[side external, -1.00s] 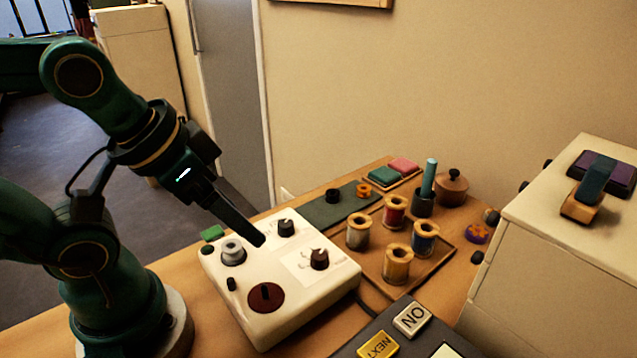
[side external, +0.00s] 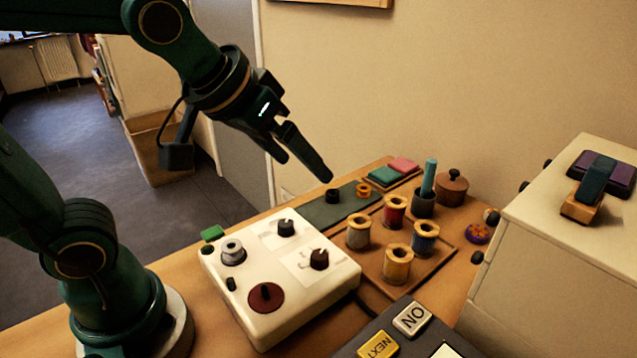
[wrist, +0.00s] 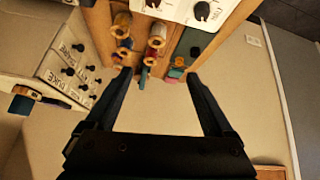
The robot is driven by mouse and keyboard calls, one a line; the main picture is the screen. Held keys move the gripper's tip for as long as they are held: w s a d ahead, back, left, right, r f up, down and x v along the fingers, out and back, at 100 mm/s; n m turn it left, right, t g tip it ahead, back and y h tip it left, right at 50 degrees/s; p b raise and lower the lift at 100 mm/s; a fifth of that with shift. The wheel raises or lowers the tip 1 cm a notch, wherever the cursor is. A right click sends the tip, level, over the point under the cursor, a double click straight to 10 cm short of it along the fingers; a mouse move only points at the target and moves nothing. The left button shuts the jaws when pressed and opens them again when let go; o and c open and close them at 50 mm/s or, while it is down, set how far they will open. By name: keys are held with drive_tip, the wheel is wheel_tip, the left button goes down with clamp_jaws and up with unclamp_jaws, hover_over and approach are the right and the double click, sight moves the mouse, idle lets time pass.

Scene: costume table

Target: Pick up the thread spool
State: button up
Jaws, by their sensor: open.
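Several thread spools with wooden ends stand upright on a brown tray (side external: 439,266): a grey one (side external: 358,233), a red one (side external: 395,212), a blue one (side external: 425,240) and a tan-yellow one (side external: 397,265). Which one the task means cannot be told. My gripper (side external: 305,168) is open and empty, in the air above and to the left of the spools. In the wrist view, its fingers (wrist: 158,75) are spread wide. Spools, among them one (wrist: 157,35), show beyond the fingertips at the top, small and partly overlapping.
A white control box (side external: 285,325) with knobs stands left of the tray. Behind are a dark green mat (side external: 312,213), a black cup (side external: 423,204) with a teal stick and a brown lidded pot (side external: 452,187). A large cream cabinet (side external: 570,260) stands at right.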

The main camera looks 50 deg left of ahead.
drive_tip(key=w+d+f, duration=0.1)
drive_tip(key=w+d, duration=0.1)
drive_tip(key=w, duration=0.3)
drive_tip(key=m+g, duration=0.1)
hover_over(393, 258)
drive_tip(key=a, duration=0.3)
wheel_tip(393, 258, down, 7)
drive_tip(key=shift+m+g, duration=0.4)
drive_tip(key=shift+g, duration=0.4)
drive_tip(key=d+f, duration=0.1)
drive_tip(key=f, duration=0.2)
drive_tip(key=d+f, duration=0.1)
drive_tip(key=f, duration=0.1)
drive_tip(key=shift+d+f, duration=0.1)
drive_tip(key=shift+d, duration=0.2)
drive_tip(key=shift+d+f, duration=0.2)
drive_tip(key=shift+f, duration=0.45)
drive_tip(key=shift+x, duration=2.15)
clamp_jaws()
drive_tip(key=shift+r, duration=0.1)
